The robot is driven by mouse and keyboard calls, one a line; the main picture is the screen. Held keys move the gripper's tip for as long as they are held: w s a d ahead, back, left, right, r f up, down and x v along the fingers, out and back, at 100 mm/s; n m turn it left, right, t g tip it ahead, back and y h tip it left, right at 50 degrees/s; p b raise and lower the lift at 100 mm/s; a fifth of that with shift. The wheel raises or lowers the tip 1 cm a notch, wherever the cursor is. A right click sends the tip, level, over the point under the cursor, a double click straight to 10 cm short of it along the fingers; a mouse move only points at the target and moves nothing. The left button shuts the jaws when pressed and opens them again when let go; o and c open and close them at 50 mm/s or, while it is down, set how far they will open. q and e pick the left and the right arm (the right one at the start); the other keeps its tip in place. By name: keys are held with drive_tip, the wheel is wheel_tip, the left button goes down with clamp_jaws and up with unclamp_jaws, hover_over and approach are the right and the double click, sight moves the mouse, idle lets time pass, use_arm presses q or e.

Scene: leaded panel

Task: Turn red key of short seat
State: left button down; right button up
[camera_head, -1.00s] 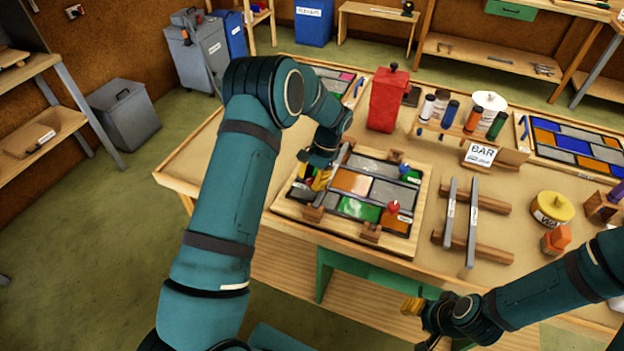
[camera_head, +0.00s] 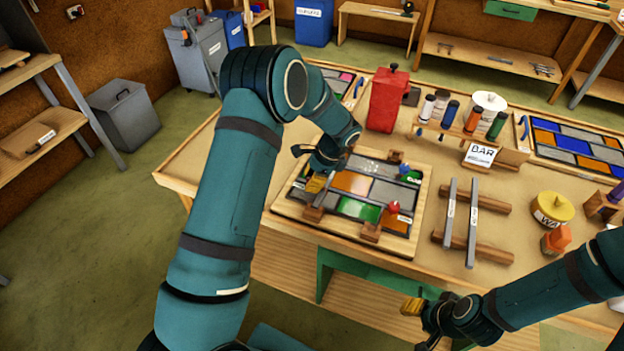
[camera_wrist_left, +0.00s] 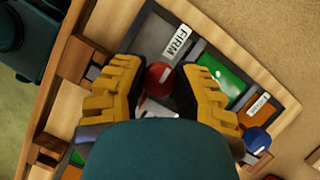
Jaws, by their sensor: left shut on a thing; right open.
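The leaded panel (camera_head: 370,188) lies in a wooden frame on the table, with coloured and grey panes. My left gripper (camera_head: 318,183) is over the panel's left end; its yellow fingers (camera_wrist_left: 160,85) are around a red round-headed key (camera_wrist_left: 159,75) in the left wrist view. That key is hidden in the head view. A tag reading FIRM (camera_wrist_left: 177,42) lies beside it. Another red key (camera_head: 392,207) stands at the panel's front right. A blue knob (camera_wrist_left: 257,140) is right of the fingers. No tag reading short is legible. My right gripper (camera_head: 413,306) is open and empty, off the table's front edge.
Two grey bars (camera_head: 474,222) lie on wooden rests right of the panel. A red container (camera_head: 387,100), a rack of bottles (camera_head: 470,140), a yellow-lidded pot (camera_head: 552,209) and a second panel (camera_head: 580,146) stand around. Wooden blocks (camera_head: 370,232) edge the frame.

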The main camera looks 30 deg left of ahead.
use_arm(q)
drive_tip(key=shift+s+f, duration=0.1)
drive_tip(key=shift+f, duration=0.05)
drive_tip(key=c, duration=0.7)
unclamp_jaws()
drive_tip(key=shift+o, duration=0.2)
drive_tip(key=v, duration=1.2)
drive_tip(key=shift+a, duration=0.1)
